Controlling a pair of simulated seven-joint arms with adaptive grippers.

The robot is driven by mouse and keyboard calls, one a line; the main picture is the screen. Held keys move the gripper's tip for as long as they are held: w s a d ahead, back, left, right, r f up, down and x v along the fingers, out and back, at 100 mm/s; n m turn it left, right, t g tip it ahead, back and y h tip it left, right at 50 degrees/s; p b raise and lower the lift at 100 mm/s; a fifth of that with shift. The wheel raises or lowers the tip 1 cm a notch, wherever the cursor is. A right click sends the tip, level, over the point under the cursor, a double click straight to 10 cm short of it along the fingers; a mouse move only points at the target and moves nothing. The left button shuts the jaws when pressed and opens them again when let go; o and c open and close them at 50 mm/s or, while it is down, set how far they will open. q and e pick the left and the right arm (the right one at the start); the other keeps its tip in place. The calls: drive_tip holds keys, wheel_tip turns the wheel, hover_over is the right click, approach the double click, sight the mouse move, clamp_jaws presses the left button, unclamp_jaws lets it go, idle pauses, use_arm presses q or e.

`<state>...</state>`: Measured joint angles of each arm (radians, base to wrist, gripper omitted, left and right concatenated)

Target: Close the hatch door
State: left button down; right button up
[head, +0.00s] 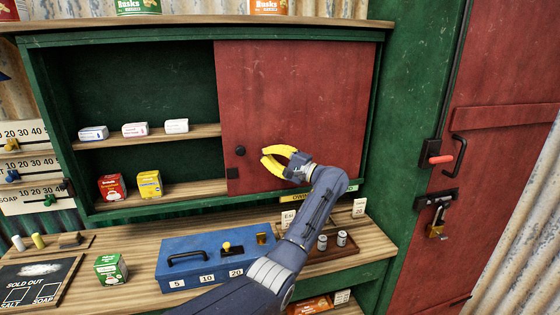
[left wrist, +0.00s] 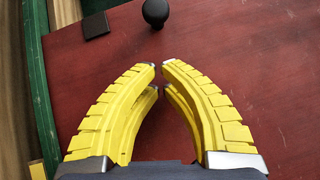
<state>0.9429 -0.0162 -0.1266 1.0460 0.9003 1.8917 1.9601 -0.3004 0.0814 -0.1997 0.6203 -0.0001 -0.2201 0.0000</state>
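The hatch door (head: 300,85) is a red sliding panel covering the right half of the green wall cabinet; the left half stands open. A round black knob (head: 240,151) sits near the door's left edge, with a small dark square plate (head: 232,173) below it. My left gripper (head: 263,155) is in front of the door, just right of the knob, its yellow fingers curved together with tips almost meeting and nothing between them. In the left wrist view the knob (left wrist: 155,12) is beyond the fingertips, apart from them. My right gripper is not in view.
In the open half, shelves (head: 150,136) hold small white boxes, a red box (head: 112,187) and a yellow box (head: 149,184). Below, the wooden counter holds a blue cash box (head: 205,262) and a green box (head: 111,268). A red door (head: 500,160) with a padlock stands right.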

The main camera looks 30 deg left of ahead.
sight(254, 153)
use_arm(q)
drive_tip(key=shift+s+a+r, duration=0.25)
drive_tip(key=shift+s+a, duration=0.4)
drive_tip(key=shift+a, duration=0.25)
drive_tip(key=shift+s+a+r, duration=0.25)
drive_tip(key=shift+s+a, duration=0.35)
drive_tip(key=shift+a, duration=0.25)
drive_tip(key=shift+s, duration=0.1)
